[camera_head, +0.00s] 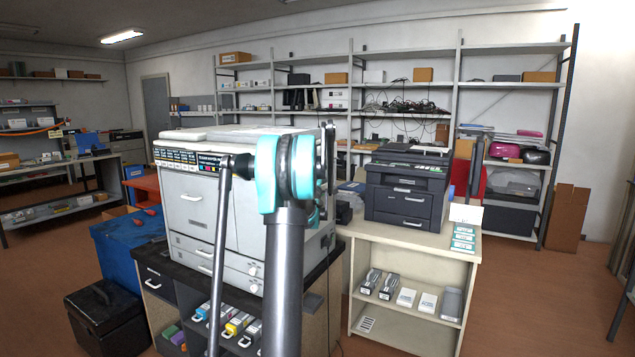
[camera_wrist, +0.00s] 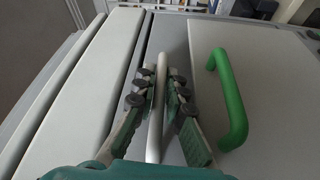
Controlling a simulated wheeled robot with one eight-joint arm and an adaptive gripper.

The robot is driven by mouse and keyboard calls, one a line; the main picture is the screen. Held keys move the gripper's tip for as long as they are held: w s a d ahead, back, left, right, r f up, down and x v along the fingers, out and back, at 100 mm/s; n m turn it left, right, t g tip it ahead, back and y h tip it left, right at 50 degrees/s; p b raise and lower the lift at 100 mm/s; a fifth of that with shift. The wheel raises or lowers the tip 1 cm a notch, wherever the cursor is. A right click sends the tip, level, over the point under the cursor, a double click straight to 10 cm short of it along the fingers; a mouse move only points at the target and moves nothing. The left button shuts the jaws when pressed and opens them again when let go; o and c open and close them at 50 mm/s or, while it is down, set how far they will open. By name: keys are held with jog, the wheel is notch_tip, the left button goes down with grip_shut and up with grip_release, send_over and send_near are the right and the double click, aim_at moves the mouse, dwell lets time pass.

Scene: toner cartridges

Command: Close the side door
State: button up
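The large pale grey printer (camera_head: 194,207) stands on a dark-topped cabinet in the head view. Its right side is largely hidden behind my arm, so the side door cannot be made out there. In the wrist view, my gripper (camera_wrist: 161,90) has its two fingers close together on either side of a narrow pale bar (camera_wrist: 154,140). The bar looks like the edge or handle of the side door; I cannot tell which. The fingers appear to touch it on both sides. A green handle (camera_wrist: 232,110) stands on the grey panel to the right of the fingers.
A black printer (camera_head: 407,190) stands on a beige shelf unit (camera_head: 405,245) to the right. A blue bin (camera_head: 118,245) and a black box (camera_head: 100,312) stand at the left. The floor (camera_head: 560,290) at the right is mostly clear.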

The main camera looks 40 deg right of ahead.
jog(key=shift+o, duration=0.7)
jog(key=shift+w+a, duration=0.15)
jog(key=shift+w, duration=0.05)
jog(key=shift+s, duration=0.1)
jog(key=v, duration=1.2)
